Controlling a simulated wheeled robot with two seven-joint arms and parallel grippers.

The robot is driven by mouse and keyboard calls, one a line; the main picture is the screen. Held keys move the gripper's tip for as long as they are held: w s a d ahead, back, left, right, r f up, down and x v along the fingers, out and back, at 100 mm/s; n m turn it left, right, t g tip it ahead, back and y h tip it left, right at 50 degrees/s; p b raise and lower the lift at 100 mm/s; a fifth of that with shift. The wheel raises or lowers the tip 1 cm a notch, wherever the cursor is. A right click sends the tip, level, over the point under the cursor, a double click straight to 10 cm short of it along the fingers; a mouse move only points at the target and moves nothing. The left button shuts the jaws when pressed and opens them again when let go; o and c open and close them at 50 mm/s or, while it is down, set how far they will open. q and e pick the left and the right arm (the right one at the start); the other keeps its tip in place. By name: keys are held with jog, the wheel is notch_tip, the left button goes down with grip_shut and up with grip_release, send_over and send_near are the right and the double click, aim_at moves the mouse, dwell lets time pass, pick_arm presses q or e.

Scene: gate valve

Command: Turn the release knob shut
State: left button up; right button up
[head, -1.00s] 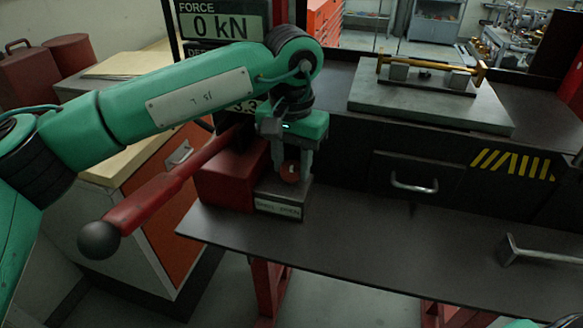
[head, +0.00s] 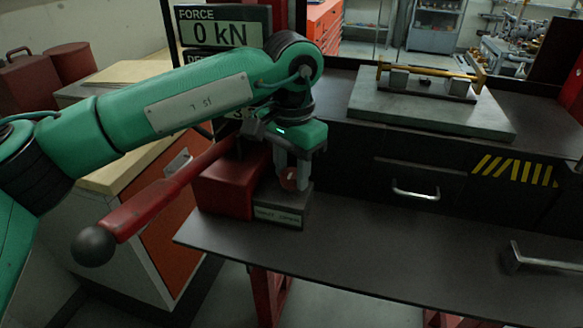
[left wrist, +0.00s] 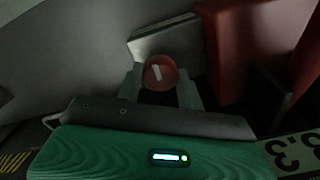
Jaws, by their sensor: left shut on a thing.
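The release knob (head: 289,179) is a small round red knob with a pale mark, on the front of a grey block (head: 292,207) that carries a label. My left gripper (head: 292,180) comes down from above, with its fingers on either side of the knob, shut on it. In the left wrist view the knob (left wrist: 160,72) sits between the two grey fingers (left wrist: 161,85), and its pale mark stands slightly tilted. The fingers partly hide the knob's sides. My right gripper is not in view.
A red pump body (head: 228,185) stands left of the block, with a long red lever (head: 165,195) ending in a dark ball. A force display (head: 222,30) reads 0 kN. A grey plate (head: 430,112) with a brass-coloured rod lies at the back right.

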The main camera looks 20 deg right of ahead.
aim_at(292, 173)
pick_arm(q)
jog(key=shift+r, duration=0.1)
jog(key=o, duration=1)
notch_tip(292, 173, up, 14)
jog(key=shift+f, duration=0.15)
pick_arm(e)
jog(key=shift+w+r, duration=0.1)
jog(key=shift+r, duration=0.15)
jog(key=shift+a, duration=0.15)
